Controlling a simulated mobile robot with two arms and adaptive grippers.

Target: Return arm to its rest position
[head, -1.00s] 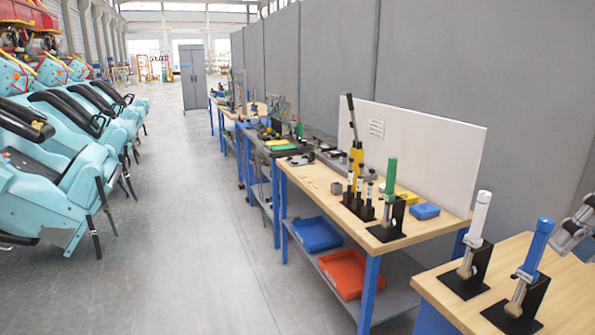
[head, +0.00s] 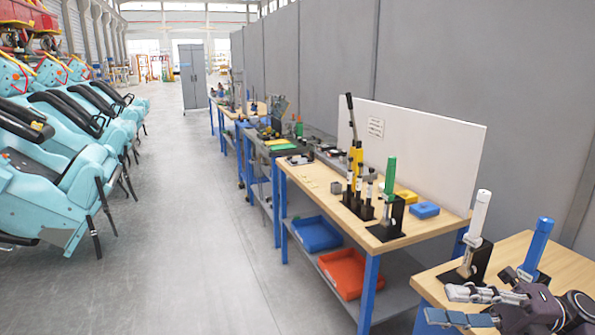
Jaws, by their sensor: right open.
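My right gripper (head: 441,304) is in the lower right of the head view. Its two grey fingers point left and stand apart, with nothing between them. It is in front of the near wooden bench (head: 508,252). On that bench, a white-handled cylinder tool (head: 479,213) stands upright on a black stand. A blue-handled one (head: 540,240) stands beside it, its lower part hidden behind my right gripper and wrist. My left gripper is not in view.
A second bench (head: 310,178) holds a yellow lever pump (head: 355,155), a green-handled tool (head: 390,177) and a blue block (head: 425,210). Blue (head: 316,235) and red bins (head: 345,272) sit on its shelf. Turquoise coaster seats (head: 50,190) stand left. The aisle floor (head: 185,200) is clear.

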